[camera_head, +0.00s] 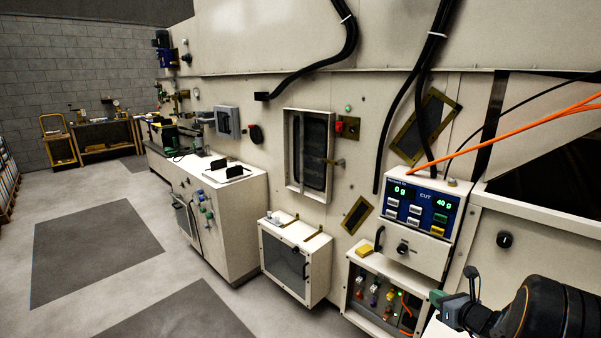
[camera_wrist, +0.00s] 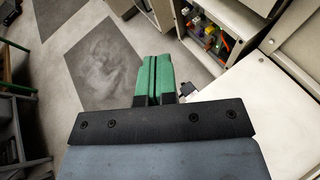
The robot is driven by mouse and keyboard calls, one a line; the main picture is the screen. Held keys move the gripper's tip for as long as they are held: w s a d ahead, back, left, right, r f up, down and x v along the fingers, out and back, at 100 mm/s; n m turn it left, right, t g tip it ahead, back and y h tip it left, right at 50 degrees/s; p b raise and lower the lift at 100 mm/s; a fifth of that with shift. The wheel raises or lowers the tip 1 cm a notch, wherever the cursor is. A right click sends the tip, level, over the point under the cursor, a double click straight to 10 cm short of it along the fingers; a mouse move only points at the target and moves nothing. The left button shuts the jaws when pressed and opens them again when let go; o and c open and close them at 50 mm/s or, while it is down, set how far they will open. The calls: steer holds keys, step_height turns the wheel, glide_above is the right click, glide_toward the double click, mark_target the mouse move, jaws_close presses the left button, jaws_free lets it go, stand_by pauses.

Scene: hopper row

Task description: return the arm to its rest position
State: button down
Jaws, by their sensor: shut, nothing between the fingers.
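My gripper shows in the wrist view with its two green fingers (camera_wrist: 153,77) side by side and closed, with nothing between them. The fingers hang over the grey floor, beside a pale flat surface at the right. In the head view my gripper (camera_head: 437,297) is small at the lower right, at the end of my dark arm, in front of the open-fronted cabinet. The fingers look apart from the cabinet, though the exact gap is hard to tell.
The open-fronted cabinet (camera_head: 352,285) holds coloured connectors, under a control box (camera_head: 420,213) with green digits. A white box (camera_head: 285,270) and a white cabinet (camera_head: 232,240) stand to the left. Orange cables (camera_head: 520,127) cross the upper right.

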steer(key=s+a+n+g+y, duration=0.2)
steer(key=s+a+n+g, duration=0.8)
steer(key=a+n, duration=0.6)
steer(key=s+a+r+n+h, duration=0.2)
steer(key=s+n, duration=0.3)
steer(key=n, duration=0.4)
steer(key=s+a+r+n+h, duration=0.2)
steer(key=s+r+n+h, duration=0.2)
steer(key=n, duration=0.4)
steer(key=shift+s+a+r+n, duration=0.4)
steer(key=shift+s+r, duration=0.15)
steer(key=shift+s, duration=0.25)
stand_by(2.7)
